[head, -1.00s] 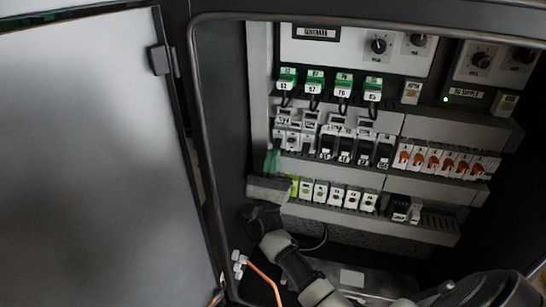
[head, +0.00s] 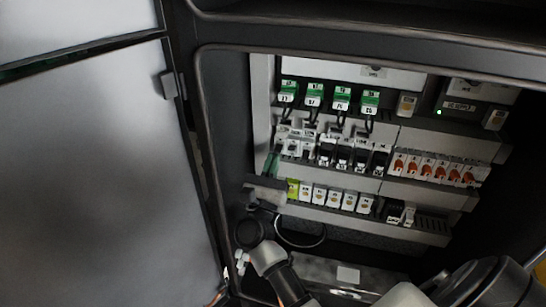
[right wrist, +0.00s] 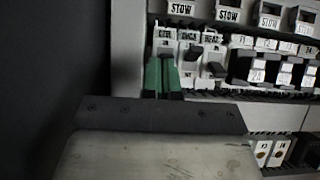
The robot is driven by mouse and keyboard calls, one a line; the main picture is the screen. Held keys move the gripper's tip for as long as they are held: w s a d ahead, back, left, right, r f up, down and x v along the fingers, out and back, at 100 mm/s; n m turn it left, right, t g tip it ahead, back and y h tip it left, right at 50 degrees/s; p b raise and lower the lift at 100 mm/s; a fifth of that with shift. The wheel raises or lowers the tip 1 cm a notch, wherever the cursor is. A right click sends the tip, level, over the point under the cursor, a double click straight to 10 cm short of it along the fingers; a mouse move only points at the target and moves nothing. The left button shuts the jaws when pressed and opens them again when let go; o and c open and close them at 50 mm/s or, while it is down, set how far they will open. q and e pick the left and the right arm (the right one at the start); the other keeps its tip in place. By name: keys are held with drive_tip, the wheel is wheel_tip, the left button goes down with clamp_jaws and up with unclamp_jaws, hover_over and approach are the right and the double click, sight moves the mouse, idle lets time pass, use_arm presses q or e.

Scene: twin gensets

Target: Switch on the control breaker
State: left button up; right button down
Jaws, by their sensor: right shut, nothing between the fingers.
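The control breaker (right wrist: 165,40), with a label that seems to read CTRL, is the leftmost of three small white breakers in the right wrist view. In the head view it is at the left end of the middle row (head: 281,132). My right gripper (right wrist: 164,76) is shut, its green fingertips together just below that label. The fingers cover the breaker's lower part, so its lever is hidden, and I cannot tell whether they touch it. In the head view the right gripper (head: 270,164) reaches up from below at the row's left end. My left gripper is out of view.
Two similar breakers (right wrist: 200,62) stand close to the right of the fingers. Darker breakers and orange-lever ones (head: 433,167) continue the row. The open cabinet door (head: 100,170) is at left.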

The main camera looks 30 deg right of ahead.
drive_tip(key=shift+s+a+r+g, duration=0.1)
drive_tip(key=shift+s+r+g, duration=0.05)
drive_tip(key=shift+r+g, duration=0.3)
drive_tip(key=shift+r+b, duration=0.25)
drive_tip(key=shift+b, duration=0.15)
idle(0.3)
drive_tip(key=shift+t, duration=0.25)
drive_tip(key=b+v, duration=0.3)
drive_tip(key=v, duration=0.7)
drive_tip(key=shift+s+a+b, duration=0.25)
drive_tip(key=shift+a+b, duration=0.1)
drive_tip(key=shift+b, duration=0.05)
drive_tip(key=shift+f, duration=0.15)
